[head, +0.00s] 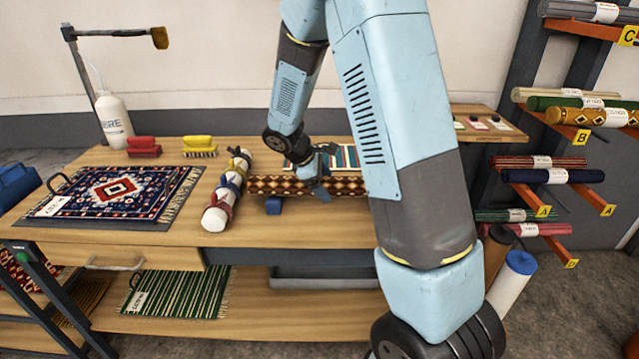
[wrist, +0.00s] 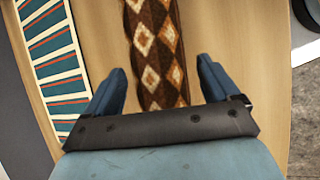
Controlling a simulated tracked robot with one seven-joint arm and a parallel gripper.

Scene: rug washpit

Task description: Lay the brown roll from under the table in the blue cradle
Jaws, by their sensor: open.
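The brown roll (head: 262,185) with cream and orange diamonds lies crosswise on the tabletop; my arm hides its right part. A blue cradle block (head: 273,206) shows under its left part, and the roll appears to rest on it. Any other cradle part is hidden. My gripper (head: 316,182) is over the middle of the roll. In the wrist view the roll (wrist: 156,50) runs between the two spread blue fingers of my gripper (wrist: 160,75), with clear gaps on both sides. The fingers do not press on it.
A tied light roll (head: 227,190) lies just left of the brown roll. A striped rug (head: 345,154) lies behind it. A patterned rug (head: 115,195), brushes (head: 199,147) and a bottle (head: 114,120) are further left. A grey tray (head: 325,279) is below the tabletop. Racked rolls (head: 585,115) stand right.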

